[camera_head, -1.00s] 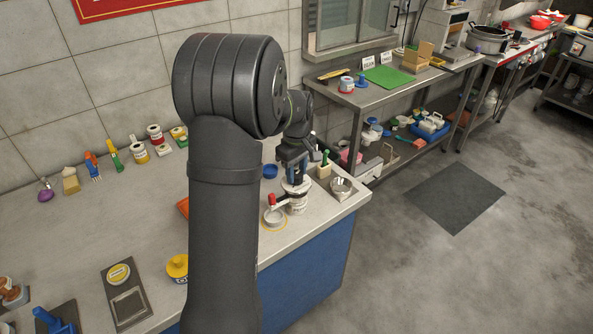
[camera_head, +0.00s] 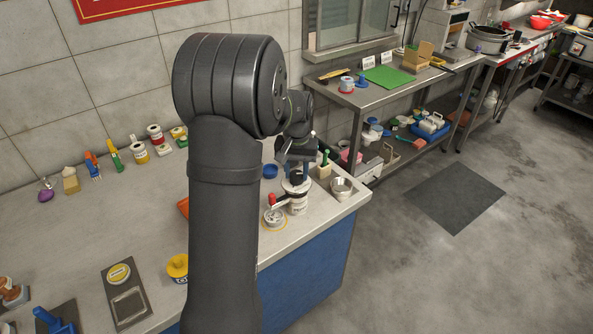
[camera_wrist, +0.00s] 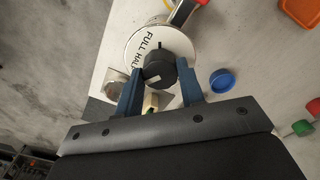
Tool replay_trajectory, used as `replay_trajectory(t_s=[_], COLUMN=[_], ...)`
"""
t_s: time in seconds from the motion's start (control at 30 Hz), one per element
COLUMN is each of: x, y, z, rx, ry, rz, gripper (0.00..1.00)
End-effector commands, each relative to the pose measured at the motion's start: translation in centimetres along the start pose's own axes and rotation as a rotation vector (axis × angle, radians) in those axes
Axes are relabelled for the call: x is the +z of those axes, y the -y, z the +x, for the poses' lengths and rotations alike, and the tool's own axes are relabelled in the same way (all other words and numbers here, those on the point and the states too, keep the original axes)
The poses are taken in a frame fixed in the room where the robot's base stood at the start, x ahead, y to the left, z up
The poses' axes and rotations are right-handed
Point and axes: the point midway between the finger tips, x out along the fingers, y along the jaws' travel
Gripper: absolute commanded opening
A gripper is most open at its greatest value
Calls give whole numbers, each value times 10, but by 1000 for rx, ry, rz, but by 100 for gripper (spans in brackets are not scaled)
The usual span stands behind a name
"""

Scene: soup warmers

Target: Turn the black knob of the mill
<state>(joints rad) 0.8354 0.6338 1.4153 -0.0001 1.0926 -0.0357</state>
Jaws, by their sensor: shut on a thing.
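The mill (camera_head: 298,205) is a white cylinder near the counter's right end. Its white top (camera_wrist: 135,48) carries the words FULL and HALF in the wrist view. The black knob (camera_wrist: 160,66) stands up from that top, with a small pale mark on its face. My gripper (camera_wrist: 161,84) has its two blue fingers on either side of the knob and is shut on it. In the head view my gripper (camera_head: 297,168) is directly above the mill, and the knob is hard to make out there.
A white dish (camera_head: 275,217) sits in a yellow ring beside the mill, close to a red handle (camera_head: 272,199). A metal cup (camera_head: 341,187), a wooden block (camera_head: 323,171) with a green-topped tool and a blue lid (camera_head: 270,171) stand close by. The counter further left has free room.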

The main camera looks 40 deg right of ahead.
Motion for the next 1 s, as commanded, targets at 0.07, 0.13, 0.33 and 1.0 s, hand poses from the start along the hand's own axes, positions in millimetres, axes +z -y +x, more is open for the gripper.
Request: replay_trajectory(t_s=[0.07,0.13,0.33,1.0], x=[0,0,0,-1], y=[0,0,0,0], z=[-1,-1,-1,-1], rx=[0,0,0,-1], ry=[-2,-2,-2,-2], rz=[70,136,326,963], gripper=[13,13,13,13])
